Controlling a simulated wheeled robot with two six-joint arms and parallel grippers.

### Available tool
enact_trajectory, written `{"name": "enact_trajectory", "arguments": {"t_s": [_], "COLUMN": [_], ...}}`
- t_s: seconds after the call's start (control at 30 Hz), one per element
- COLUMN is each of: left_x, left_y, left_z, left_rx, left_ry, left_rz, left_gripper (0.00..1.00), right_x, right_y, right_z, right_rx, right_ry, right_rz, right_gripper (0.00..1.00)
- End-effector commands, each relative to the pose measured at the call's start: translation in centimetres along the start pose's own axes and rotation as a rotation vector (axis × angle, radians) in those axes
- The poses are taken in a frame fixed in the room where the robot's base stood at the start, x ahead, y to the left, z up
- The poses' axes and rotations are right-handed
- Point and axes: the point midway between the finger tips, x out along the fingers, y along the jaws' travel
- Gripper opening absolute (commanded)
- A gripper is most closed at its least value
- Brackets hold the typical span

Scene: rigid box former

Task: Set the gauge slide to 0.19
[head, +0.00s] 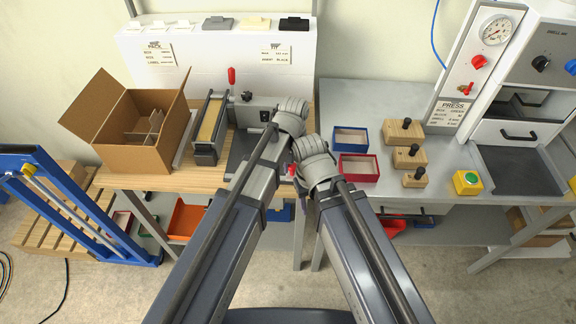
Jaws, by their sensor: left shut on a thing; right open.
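My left gripper (290,112) is at the right end of a grey bench machine (243,113) on the wooden table. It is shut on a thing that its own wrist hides. A small black block (265,116) on the machine is just left of it. I cannot make out the gauge slide or any scale reading. My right gripper (312,158) is open, lower and slightly to the right, left of the red tray. Its fingertips are hidden by its wrist.
A red-handled lever (231,76) and a roller unit (209,128) stand left of my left gripper. An open carton (130,125) is further left.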

Motion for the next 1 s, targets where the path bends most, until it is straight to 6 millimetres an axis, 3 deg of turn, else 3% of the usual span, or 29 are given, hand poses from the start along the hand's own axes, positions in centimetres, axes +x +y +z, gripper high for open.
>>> {"name": "enact_trajectory", "arguments": {"t_s": [0.27,0.3,0.53,1.0], "left_x": [0.01,0.01,0.0,-0.92], "left_y": [0.15,0.15,0.09,0.05], "left_z": [0.02,0.02,0.0,-0.01], "left_rx": [0.0,0.0,0.0,0.0], "left_ry": [-0.001,-0.001,0.0,0.0], "left_rz": [0.003,0.003,0.002,0.001], "left_gripper": [0.0,0.36,0.62,0.63], "right_x": [0.01,0.01,0.0,-0.92], "right_y": [-0.01,-0.01,0.0,0.08], "right_z": [0.0,0.0,0.0,0.05], "right_rx": [0.0,0.0,0.0,0.0], "right_ry": [0.0,0.0,0.0,0.0], "right_rz": [0.0,0.0,0.0,0.0], "right_gripper": [0.5,0.5,0.5,0.5]}}
